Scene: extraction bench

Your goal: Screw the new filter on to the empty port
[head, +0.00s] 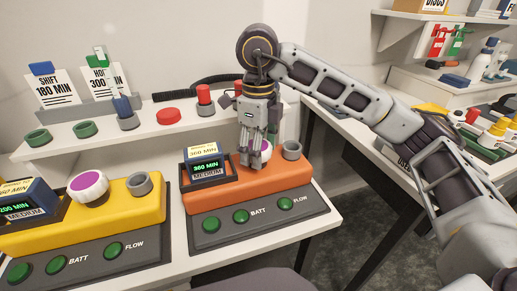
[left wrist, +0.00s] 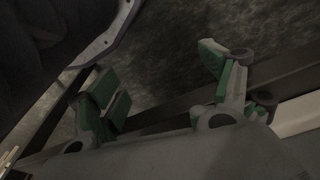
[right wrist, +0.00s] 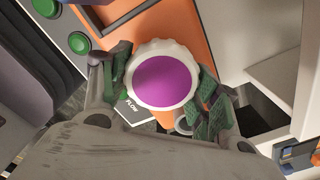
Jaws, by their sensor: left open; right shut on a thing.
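The orange unit (head: 225,205) stands on the bench with a grey open ring port (head: 291,150) at its right end. My right gripper (head: 251,162) points down over the unit, left of that ring. It is shut on the white ribbed filter with a purple top (right wrist: 165,81), which lies between both fingers in the right wrist view. In the head view the filter (head: 265,151) is mostly hidden behind the fingers; I cannot tell whether it touches a port beneath. My left gripper (left wrist: 165,97) is open and empty, seen only in the left wrist view.
A yellow unit (head: 120,222) at left carries another purple-topped white filter (head: 88,186) and a grey ring (head: 139,183). A display box (head: 206,166) stands left of my right gripper. A shelf (head: 75,143) behind holds green rings, a red cap and signs.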

